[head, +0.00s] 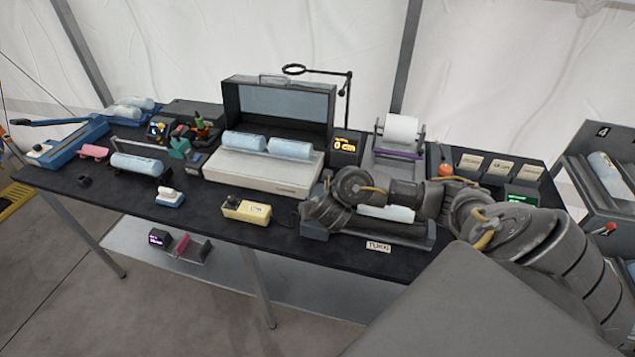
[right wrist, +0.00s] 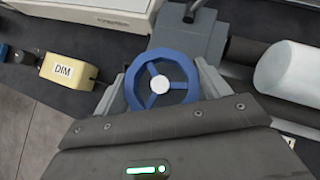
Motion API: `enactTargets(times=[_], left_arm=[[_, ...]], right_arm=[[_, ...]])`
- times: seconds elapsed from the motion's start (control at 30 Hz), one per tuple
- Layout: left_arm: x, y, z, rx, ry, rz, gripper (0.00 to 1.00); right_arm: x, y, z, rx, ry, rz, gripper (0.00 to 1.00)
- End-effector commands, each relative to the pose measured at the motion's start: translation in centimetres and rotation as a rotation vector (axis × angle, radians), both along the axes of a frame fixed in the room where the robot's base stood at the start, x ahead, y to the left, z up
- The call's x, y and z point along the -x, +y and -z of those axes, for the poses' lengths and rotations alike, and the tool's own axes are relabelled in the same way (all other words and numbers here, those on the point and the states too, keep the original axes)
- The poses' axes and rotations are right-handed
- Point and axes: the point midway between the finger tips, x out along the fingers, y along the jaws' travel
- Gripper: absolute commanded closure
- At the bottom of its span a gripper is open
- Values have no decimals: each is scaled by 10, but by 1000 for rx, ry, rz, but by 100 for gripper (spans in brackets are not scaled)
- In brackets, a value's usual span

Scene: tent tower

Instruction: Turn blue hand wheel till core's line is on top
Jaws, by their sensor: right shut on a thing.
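The blue hand wheel (right wrist: 184,67) has three spokes and a white hub and sits at the end of a grey roller stand (right wrist: 190,38). In the right wrist view my right gripper (right wrist: 160,100) has a grey finger on each side of the wheel and is shut on it. In the head view my right gripper (head: 318,207) is at the stand's left end, and my arm hides the wheel. The white core (right wrist: 290,75) lies on dark rollers right of the wheel; its side shows in the head view (head: 388,213). I see no line on it. My left gripper is not in view.
A yellow box marked DIM (right wrist: 68,73) stands left of the wheel. A grey sealing case (head: 262,175) with two blue-white rolls is behind the stand on the black table (head: 215,232). A TURN label (head: 378,246) is in front. The table's front edge is near.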

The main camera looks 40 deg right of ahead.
Motion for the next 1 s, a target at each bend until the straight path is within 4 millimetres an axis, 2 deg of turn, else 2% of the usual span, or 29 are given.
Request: enactTargets(times=[0.47, 0.5, 0.63, 0.67, 1.0], left_arm=[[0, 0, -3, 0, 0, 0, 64], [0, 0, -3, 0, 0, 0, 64], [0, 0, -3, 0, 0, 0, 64], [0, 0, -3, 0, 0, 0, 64], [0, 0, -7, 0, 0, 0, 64]], right_arm=[[0, 0, 0, -1, 0, 15, 48], [0, 0, 0, -1, 0, 15, 23], [0, 0, 0, 0, 0, 14, 6], [0, 0, 0, 0, 0, 14, 3], [1, 1, -3, 1, 0, 13, 3]])
